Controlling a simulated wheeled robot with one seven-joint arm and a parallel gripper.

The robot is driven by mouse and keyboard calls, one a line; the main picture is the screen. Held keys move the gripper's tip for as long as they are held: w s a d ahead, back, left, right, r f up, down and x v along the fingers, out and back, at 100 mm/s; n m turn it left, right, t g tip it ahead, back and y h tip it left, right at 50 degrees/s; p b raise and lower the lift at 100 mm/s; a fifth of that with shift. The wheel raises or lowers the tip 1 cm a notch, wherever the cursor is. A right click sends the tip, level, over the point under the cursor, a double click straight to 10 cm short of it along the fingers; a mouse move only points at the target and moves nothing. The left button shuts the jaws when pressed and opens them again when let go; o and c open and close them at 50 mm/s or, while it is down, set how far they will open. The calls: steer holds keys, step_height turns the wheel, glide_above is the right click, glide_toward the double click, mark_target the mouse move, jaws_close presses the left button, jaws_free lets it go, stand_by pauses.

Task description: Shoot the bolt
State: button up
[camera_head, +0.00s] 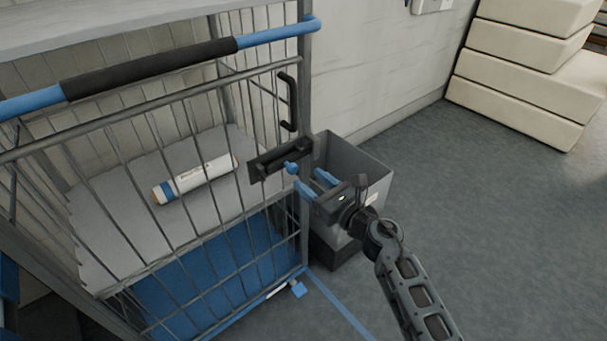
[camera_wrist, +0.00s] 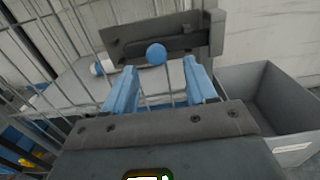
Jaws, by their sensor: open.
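The bolt is a dark plate and bar (camera_head: 278,157) on the barred gate of the cage trolley, near the gate's right edge. Its blue round knob (camera_head: 291,168) faces my gripper. My gripper (camera_head: 312,183) is open, with blue fingers pointing at the bolt from the right. In the wrist view the knob (camera_wrist: 156,54) appears between and just beyond the two fingertips (camera_wrist: 160,75), and the fingers do not appear to touch it. The bolt plate (camera_wrist: 150,38) shows behind the knob. The bar's exact seating at the frame post is hard to tell.
A grey open bin (camera_head: 355,160) stands right beside the trolley post, close under my gripper. A black handle (camera_head: 289,100) is above the bolt. A wadding roll (camera_head: 195,179) lies on the shelf behind the bars. Cream pads (camera_head: 530,75) are stacked at the back right. Floor at right is clear.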

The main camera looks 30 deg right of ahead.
steer(key=shift+v, duration=1.45)
steer(key=s+a+m+h, duration=0.1)
steer(key=s+a+m, duration=0.1)
steer(key=s+m, duration=0.85)
steer(key=s+a+m+h, duration=0.15)
steer(key=s+m, duration=0.55)
steer(key=s, duration=0.7)
steer(key=s+r+m+g, duration=0.1)
steer(key=s+r+m, duration=0.2)
steer(key=s+m, duration=0.4)
steer(key=s+a+r+m+g+h, duration=0.1)
steer(key=s+r+m, duration=0.3)
steer(key=s+m, duration=0.2)
steer(key=s+r+m, duration=0.3)
steer(key=s+m, duration=0.4)
steer(key=m, duration=0.1)
steer(key=shift+s+a+r+g, duration=0.2)
steer(key=shift+s+r+g, duration=0.1)
steer(key=shift+s+g, duration=0.1)
steer(key=shift+h, duration=0.25)
